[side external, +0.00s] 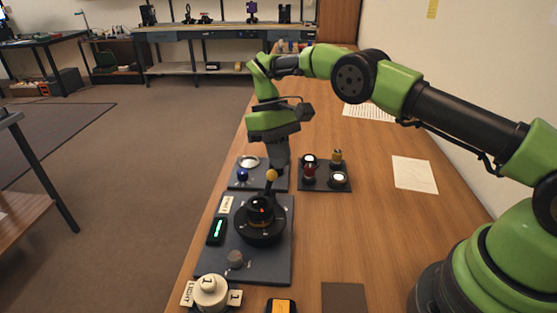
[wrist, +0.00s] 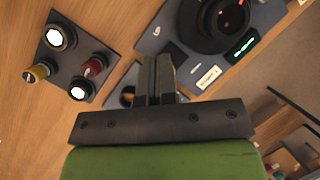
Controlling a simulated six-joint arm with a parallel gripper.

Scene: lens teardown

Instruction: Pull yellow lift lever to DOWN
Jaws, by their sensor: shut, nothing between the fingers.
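The yellow lift lever (side external: 271,175) shows in the side view as a dark stalk with a yellow ball knob. It rises from the black round housing (side external: 260,219) on a dark grey base plate (side external: 276,272), leaning slightly toward the far end. My gripper (side external: 280,168) is shut and empty, pointing down just above and beyond the yellow knob; I cannot tell if they touch. In the wrist view my gripper's shut fingers (wrist: 155,65) point toward the plate with the housing (wrist: 212,22). No DOWN mark is readable.
A small plate with a blue knob (side external: 242,174) lies beyond the lever plate. Another plate with red (side external: 309,172) and yellow (side external: 337,157) knobs and white discs lies right of my gripper. A green-lit display (side external: 217,230) sits left of the housing. The table's right side is mostly clear.

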